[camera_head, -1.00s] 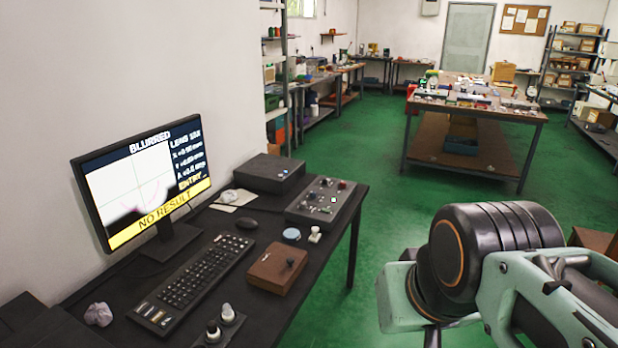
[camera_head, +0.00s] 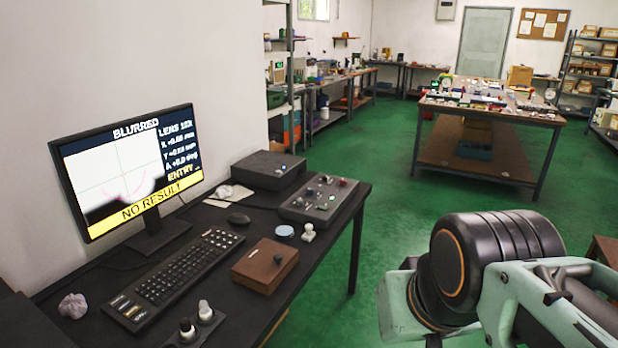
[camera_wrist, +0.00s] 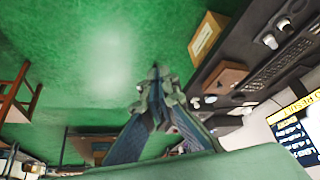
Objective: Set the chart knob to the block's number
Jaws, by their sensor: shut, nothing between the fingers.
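No knob in view is plainly marked as the chart knob, and I cannot make out a numbered block. A brown box (camera_head: 250,270) with a dark knob (camera_head: 278,259) on top stands on the desk; the box also shows in the wrist view (camera_wrist: 226,78). A dark plate with two pale-topped knobs (camera_head: 196,322) is at the desk's near edge. A grey control panel (camera_head: 295,207) carries several small knobs and buttons. My gripper (camera_wrist: 155,76) is shut and empty over the green floor, apart from the desk. In the head view my arm is at lower right and the fingertips are hidden.
The monitor (camera_head: 125,170) reads "BLURRED" and "NO RESULT". A loaded workbench (camera_head: 490,112) stands behind. The green floor between is open.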

